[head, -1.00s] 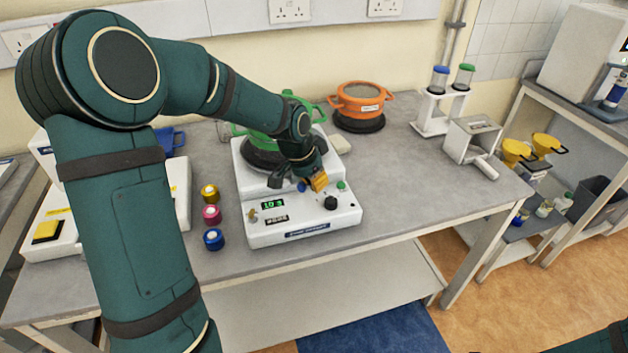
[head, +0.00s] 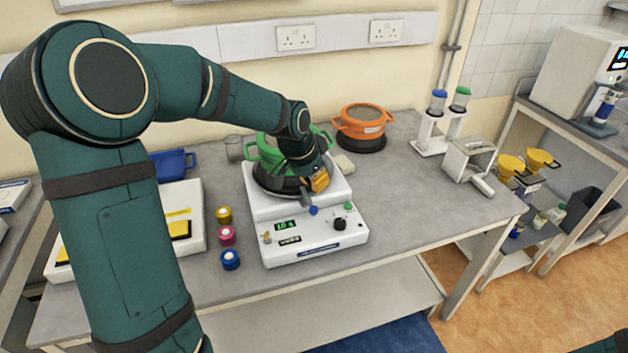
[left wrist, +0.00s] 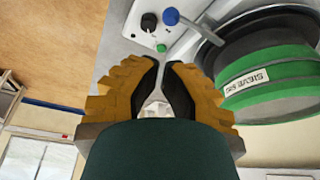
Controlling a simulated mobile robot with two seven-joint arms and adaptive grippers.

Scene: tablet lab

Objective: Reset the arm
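My left gripper (head: 319,180) has yellow fingers with black pads. In the head view it hangs above the white shaker (head: 268,250), in front of the green sieve pot. The green sieve pot (left wrist: 270,95) is at the right there. My right gripper is out of view; only a dark arm edge shows at bottom right.
Yellow, pink and blue rolls (head: 228,236) stand left of the shaker. An orange pot (head: 362,125) stands behind it. A white stand with capped vials (head: 432,135) and a white metal box (head: 470,158) are at the right. The bench (head: 420,205) is clear right of the shaker.

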